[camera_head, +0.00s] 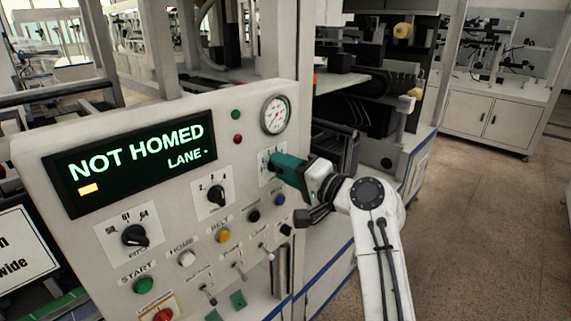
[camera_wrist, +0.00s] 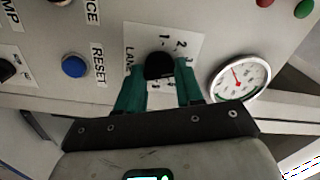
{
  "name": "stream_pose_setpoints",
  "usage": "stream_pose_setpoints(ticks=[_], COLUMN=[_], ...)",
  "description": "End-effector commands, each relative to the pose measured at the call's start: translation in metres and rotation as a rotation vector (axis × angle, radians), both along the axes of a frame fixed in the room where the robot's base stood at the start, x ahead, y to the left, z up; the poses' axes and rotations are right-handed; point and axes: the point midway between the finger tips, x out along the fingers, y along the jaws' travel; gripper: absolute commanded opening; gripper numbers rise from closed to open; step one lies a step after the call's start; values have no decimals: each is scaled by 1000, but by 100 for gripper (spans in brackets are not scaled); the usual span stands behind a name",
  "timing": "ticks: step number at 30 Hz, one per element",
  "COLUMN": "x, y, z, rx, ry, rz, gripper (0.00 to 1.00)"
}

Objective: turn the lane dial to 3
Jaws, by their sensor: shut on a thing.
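The lane dial (camera_wrist: 159,65) is a black knob on a white label plate with printed numbers. In the wrist view my gripper (camera_wrist: 158,82) has its teal fingers on either side of the knob, shut on it. I cannot tell which number the knob points to. In the head view my gripper (camera_head: 278,164) reaches the panel from the right and hides the knob; part of the dial's plate (camera_head: 264,158) shows. The display (camera_head: 130,160) reads "NOT HOMED" and "LANE -", with a small orange block.
Close by are a pressure gauge (camera_head: 275,115) above and a blue button (camera_head: 279,199) below, labelled RESET in the wrist view. Two other black dials (camera_head: 216,195), (camera_head: 135,236), several buttons and toggle switches fill the panel. Open floor (camera_head: 480,220) lies to the right.

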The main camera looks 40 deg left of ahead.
Motion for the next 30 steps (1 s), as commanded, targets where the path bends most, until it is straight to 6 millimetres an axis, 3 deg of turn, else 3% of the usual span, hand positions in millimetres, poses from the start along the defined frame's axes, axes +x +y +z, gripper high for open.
stream_pose_setpoints(ticks=[16, 17, 24, 30], x=[3, 3, 2, 1], y=[-2, -2, -1, -1], z=[1, 1, 1, 0], rx=[6, 6, 3, 3], ry=[23, 23, 23, 23], rz=[-8, -8, -5, -3], gripper=[6, 38, 61, 62])
